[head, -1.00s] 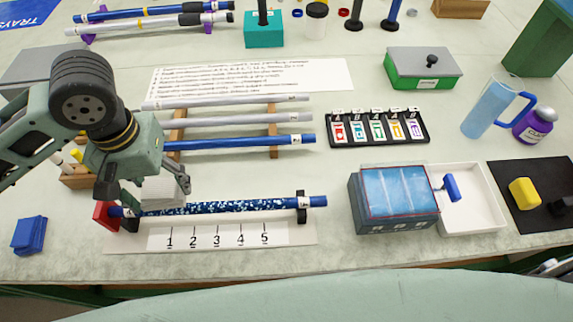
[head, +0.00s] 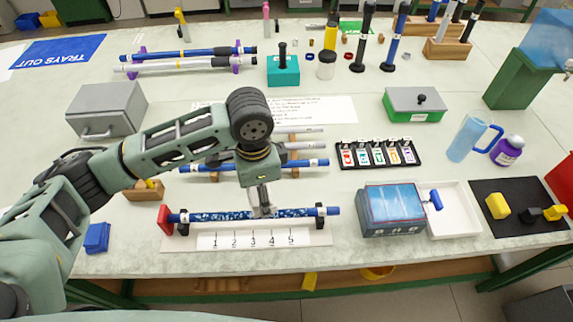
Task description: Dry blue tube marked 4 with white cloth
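A blue tube with pale flecks (head: 222,215) lies level across two black supports above a white board numbered 1 to 5. A pale label is near its right end, but the number is too small to read. My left gripper (head: 263,208) is over the middle of this tube, pointing down. The white cloth (head: 262,213) shows only as a small pale patch between its fingers, at the tube; the rest is hidden. Another blue tube (head: 312,163) lies on the wooden rack behind, partly hidden by my arm. My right gripper is out of view.
A red stop (head: 164,219) stands at the tube's left end. Right of the board are a blue box (head: 390,212) and a white tray (head: 462,225). A card holder (head: 377,154) stands behind. A folded blue cloth (head: 97,238) lies at left.

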